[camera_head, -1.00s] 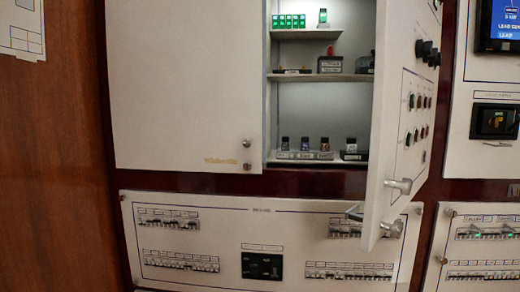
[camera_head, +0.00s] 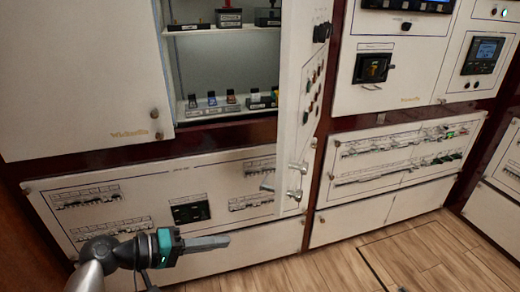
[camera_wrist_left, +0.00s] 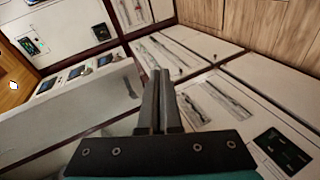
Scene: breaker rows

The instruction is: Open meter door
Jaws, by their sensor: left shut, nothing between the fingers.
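A tall white cabinet door (camera_head: 305,105) with knobs and small switches on its face stands ajar in the head view; I cannot tell whether it is the meter door. Silver handles (camera_head: 298,168) sit near its lower edge. Shelves with small devices show in the opening to its left. My left gripper (camera_head: 226,240) is shut and empty, below and left of those handles and apart from them, in front of the lower breaker panel. Its closed fingers (camera_wrist_left: 160,78) also show in the left wrist view, touching nothing visible. My right gripper is not in view.
A closed white door (camera_head: 85,75) is at upper left. The breaker panel (camera_head: 150,200) lies below it. Another panel with a dark meter (camera_head: 483,55) stands at far right. The wooden floor (camera_head: 420,255) is clear at lower right.

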